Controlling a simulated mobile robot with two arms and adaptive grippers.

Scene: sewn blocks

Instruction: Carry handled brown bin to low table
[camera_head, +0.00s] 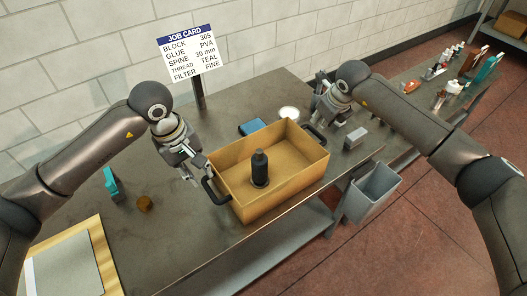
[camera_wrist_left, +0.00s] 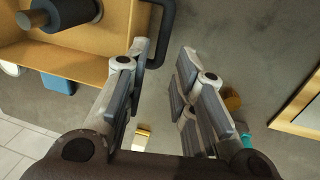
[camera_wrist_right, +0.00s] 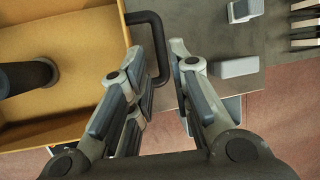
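The brown bin (camera_head: 235,203) sits on the grey workbench (camera_head: 110,230), with a black handle at each end and a dark bottle (camera_head: 259,168) standing inside. My left gripper (camera_head: 200,176) is open at the bin's left handle (camera_head: 213,192); in the left wrist view that handle (camera_wrist_left: 167,35) shows between the fingertips. My right gripper (camera_head: 322,115) is open at the right handle (camera_head: 315,132); in the right wrist view that handle (camera_wrist_right: 162,50) passes between its fingers. Both pairs of fingers look apart, not clamped. I cannot tell which surface is the low table.
A blue block (camera_head: 252,128), white round dish (camera_head: 289,112) and grey block (camera_head: 355,138) lie near the bin. A job card (camera_head: 187,52) stands behind. A grey waste bin (camera_head: 372,190) hangs at the bench's right. Red floor (camera_head: 430,235) is open beyond it.

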